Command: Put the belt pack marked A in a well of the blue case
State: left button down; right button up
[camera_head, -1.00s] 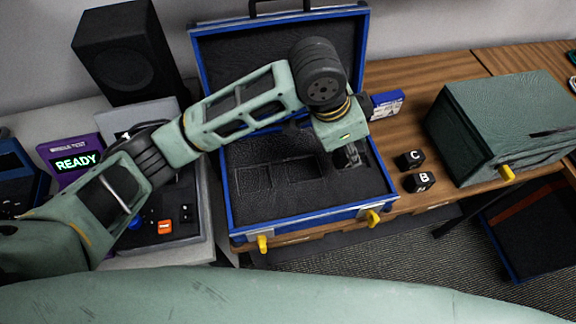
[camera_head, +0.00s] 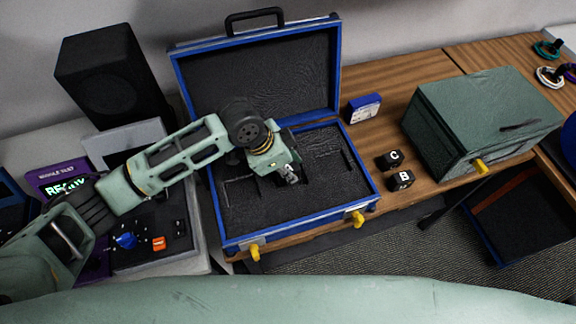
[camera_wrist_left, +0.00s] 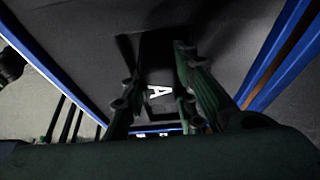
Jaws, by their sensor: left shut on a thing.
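My left gripper (camera_head: 288,176) is over the middle of the open blue case (camera_head: 300,232), pointing down. In the left wrist view its fingers (camera_wrist_left: 155,95) are shut on the black belt pack marked A (camera_wrist_left: 158,106), with the white letter facing the camera. The dark foam with its wells lies below the pack. I cannot tell whether the pack is above a well or partly inside one. In the head view the gripper hides most of the pack. My right gripper is not in view.
Black packs marked C (camera_head: 390,160) and B (camera_head: 401,180) sit on the wooden table right of the case. A small blue box (camera_head: 363,108) lies behind them. A green box (camera_head: 480,120) stands farther right. A black speaker (camera_head: 110,75) stands at left, behind the purple module (camera_head: 50,180).

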pick_arm(q)
jog(key=shift+f, duration=0.1)
jog(key=c, duration=1.7)
grip_release()
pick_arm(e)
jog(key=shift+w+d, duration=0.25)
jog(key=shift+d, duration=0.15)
pick_arm(q)
jog(key=shift+r, duration=0.2)
jog(key=b+v, duration=0.1)
jog(key=v, duration=1.1)
jog(key=shift+d, duration=0.1)
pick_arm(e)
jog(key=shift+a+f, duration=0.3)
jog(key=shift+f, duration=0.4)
pick_arm(q)
jog(key=shift+s, duration=0.1)
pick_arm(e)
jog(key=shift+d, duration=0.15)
